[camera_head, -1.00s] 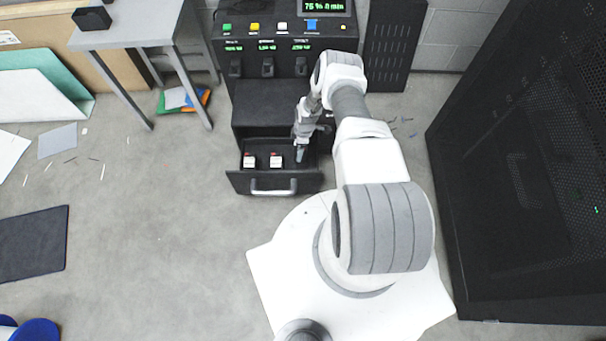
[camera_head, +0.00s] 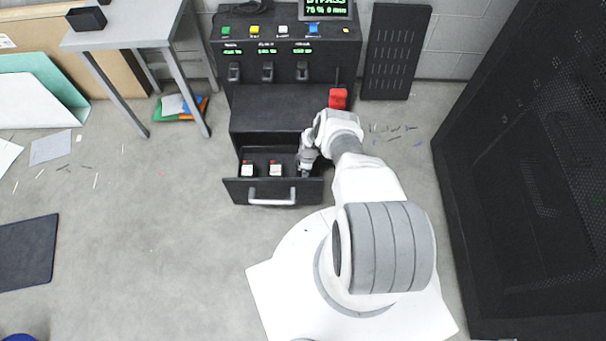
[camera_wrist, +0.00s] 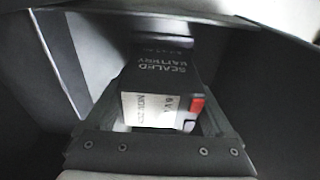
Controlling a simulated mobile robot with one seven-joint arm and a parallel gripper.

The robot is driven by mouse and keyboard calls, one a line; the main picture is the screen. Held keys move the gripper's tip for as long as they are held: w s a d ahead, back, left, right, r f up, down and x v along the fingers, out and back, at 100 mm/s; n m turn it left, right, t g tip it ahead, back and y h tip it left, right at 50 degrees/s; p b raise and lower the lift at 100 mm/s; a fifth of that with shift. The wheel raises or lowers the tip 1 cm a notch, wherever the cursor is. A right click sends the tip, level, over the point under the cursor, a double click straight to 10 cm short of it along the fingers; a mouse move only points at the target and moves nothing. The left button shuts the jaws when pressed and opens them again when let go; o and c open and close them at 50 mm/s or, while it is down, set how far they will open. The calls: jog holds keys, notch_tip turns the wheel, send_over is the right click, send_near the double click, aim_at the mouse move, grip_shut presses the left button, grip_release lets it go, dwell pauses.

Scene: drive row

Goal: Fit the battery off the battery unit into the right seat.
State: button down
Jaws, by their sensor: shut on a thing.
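The black battery unit (camera_head: 280,100) stands at the back with its drawer (camera_head: 238,190) pulled out toward me. Two batteries with white labels and red marks sit in the drawer, the left battery (camera_head: 247,170) and the middle battery (camera_head: 275,169). My gripper (camera_head: 303,172) is down at the drawer's right end and hides the right seat. In the wrist view my gripper (camera_wrist: 160,110) is shut on a dark battery (camera_wrist: 160,68) marked "SEALED BATTERY", with a white label and a red terminal. Dark walls surround it. I cannot tell whether it rests on the seat floor.
The unit's lit display (camera_head: 325,8) reads "BYPASS". A red block (camera_head: 338,98) is at the unit's right side. A dark rack (camera_head: 530,190) stands at the right and a grey table (camera_head: 135,25) at the back left.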

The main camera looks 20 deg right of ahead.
jog(key=shift+w+f, duration=0.1)
grip_release()
